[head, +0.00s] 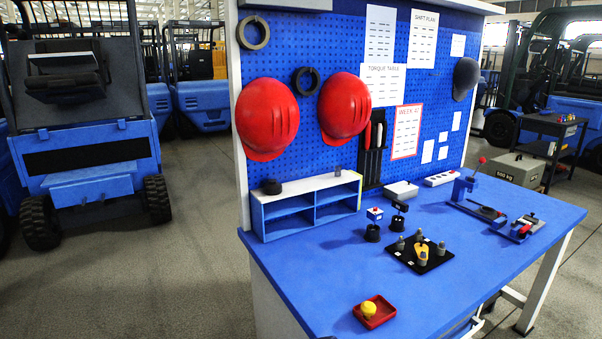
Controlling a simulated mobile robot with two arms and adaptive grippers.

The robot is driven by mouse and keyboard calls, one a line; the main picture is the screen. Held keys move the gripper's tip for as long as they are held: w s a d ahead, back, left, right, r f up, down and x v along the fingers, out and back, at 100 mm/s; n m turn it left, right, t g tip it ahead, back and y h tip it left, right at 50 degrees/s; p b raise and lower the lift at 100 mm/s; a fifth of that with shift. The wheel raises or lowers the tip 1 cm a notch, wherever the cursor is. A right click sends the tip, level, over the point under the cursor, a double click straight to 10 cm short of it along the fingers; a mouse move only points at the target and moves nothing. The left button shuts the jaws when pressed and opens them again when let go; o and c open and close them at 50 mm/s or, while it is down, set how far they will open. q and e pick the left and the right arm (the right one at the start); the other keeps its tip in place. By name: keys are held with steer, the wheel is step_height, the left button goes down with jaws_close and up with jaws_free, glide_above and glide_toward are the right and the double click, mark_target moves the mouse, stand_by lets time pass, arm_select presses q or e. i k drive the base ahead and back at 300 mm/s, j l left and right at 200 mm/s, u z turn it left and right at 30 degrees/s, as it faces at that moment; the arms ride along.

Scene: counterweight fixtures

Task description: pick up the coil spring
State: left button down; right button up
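I cannot make out a clear coil spring at this size. A small yellow rounded object (369,308) sits in a red tray (387,319) near the table's front edge. A black plate (436,261) in the middle of the table bears several small grey pieces and a yellow piece (421,253). Whether any of these is the spring, I cannot tell. Neither of my grippers is in view.
The blue workbench (330,283) has free room at its front left and right. A blue-and-white shelf (306,205) stands at the back left. A blue press (464,190) and a vise-like fixture (522,230) are at the right.

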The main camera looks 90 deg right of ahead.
mark_target(336, 173)
steer(key=i+l+z, duration=0.1)
steer(key=i+z, duration=0.15)
steer(key=z, duration=0.25)
steer(key=i+z, duration=0.25)
steer(key=z, duration=0.2)
steer(key=i+j+z, duration=0.1)
steer(key=i+z, duration=0.15)
steer(key=z, duration=0.25)
